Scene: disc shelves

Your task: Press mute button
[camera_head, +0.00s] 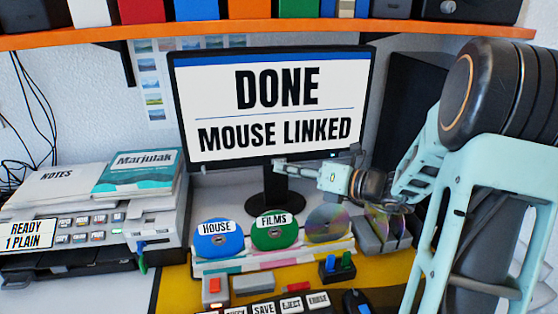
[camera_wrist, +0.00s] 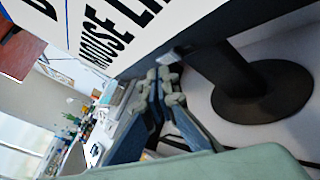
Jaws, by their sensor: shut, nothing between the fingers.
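No button labelled mute can be read in either view. The monitor (camera_head: 215,148) reads "DONE MOUSE LINKED" and stands at the centre back; the wrist view shows its lower edge (camera_wrist: 130,72) close up. A small grey piece (camera_wrist: 169,57) sits at that lower edge, close to my fingertips; I cannot tell whether it is a button. My gripper (camera_head: 280,164) is shut and empty, pointing left just below the screen in front of the monitor stand (camera_head: 282,202). In the wrist view my gripper (camera_wrist: 165,80) shows its fingers together; I cannot tell whether they touch the monitor.
A printer (camera_head: 165,212) with books stands at left. Below my gripper are discs labelled HOUSE (camera_head: 218,253) and FILMS (camera_head: 273,218), and a key row (camera_head: 265,308) including SAVE and EJECT. A dark speaker-like box (camera_head: 400,110) stands right of the monitor. An orange shelf (camera_head: 270,30) hangs above.

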